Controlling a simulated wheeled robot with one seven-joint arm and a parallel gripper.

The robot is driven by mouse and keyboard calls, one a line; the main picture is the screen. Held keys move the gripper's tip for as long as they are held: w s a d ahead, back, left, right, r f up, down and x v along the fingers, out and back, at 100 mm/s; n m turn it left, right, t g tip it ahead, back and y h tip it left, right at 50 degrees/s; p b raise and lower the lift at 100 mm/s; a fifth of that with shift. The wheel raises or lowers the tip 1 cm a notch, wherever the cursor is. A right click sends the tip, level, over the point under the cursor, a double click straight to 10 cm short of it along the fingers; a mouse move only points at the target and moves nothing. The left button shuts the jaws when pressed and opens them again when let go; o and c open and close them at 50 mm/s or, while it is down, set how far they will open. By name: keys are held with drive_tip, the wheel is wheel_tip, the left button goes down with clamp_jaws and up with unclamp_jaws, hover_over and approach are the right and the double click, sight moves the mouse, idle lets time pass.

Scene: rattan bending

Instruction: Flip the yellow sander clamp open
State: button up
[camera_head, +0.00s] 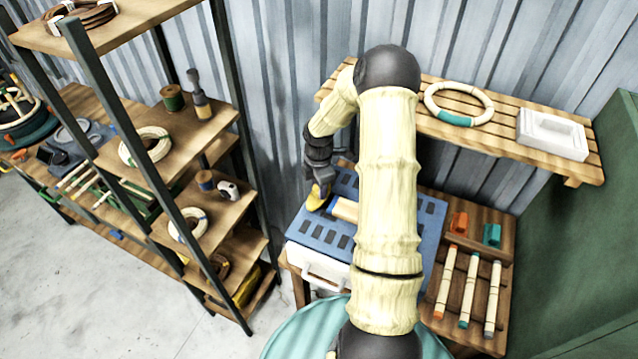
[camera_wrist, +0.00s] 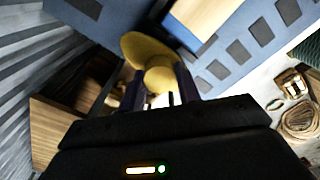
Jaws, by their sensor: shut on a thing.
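The yellow sander clamp (camera_head: 316,197) sits at the left edge of the blue slotted sander top (camera_head: 318,235). My gripper (camera_head: 318,185) is at the clamp, reaching down from above. In the wrist view the clamp (camera_wrist: 150,62) shows as a yellow rounded plate and knob, with the knob between the dark fingers of my gripper (camera_wrist: 168,85). The fingers are shut on it. A pale wooden block (camera_head: 345,210) lies on the blue top beside the clamp. My arm hides the middle of the sander. I cannot tell the clamp's exact angle.
A slatted wall shelf (camera_head: 500,135) holds a pale ring (camera_head: 458,104) and a white tray (camera_head: 553,134) behind my arm. A wooden rack with several tipped rods (camera_head: 468,288) stands to the right. A metal-framed shelf unit (camera_head: 165,170) with coils stands to the left.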

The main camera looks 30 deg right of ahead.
drive_tip(key=shift+w+r+n, duration=0.1)
drive_tip(key=shift+n, duration=0.4)
drive_tip(key=o, duration=1)
wheel_tip(320, 180, up, 17)
drive_tip(key=b, duration=0.3)
drive_tip(key=shift+r, duration=0.2)
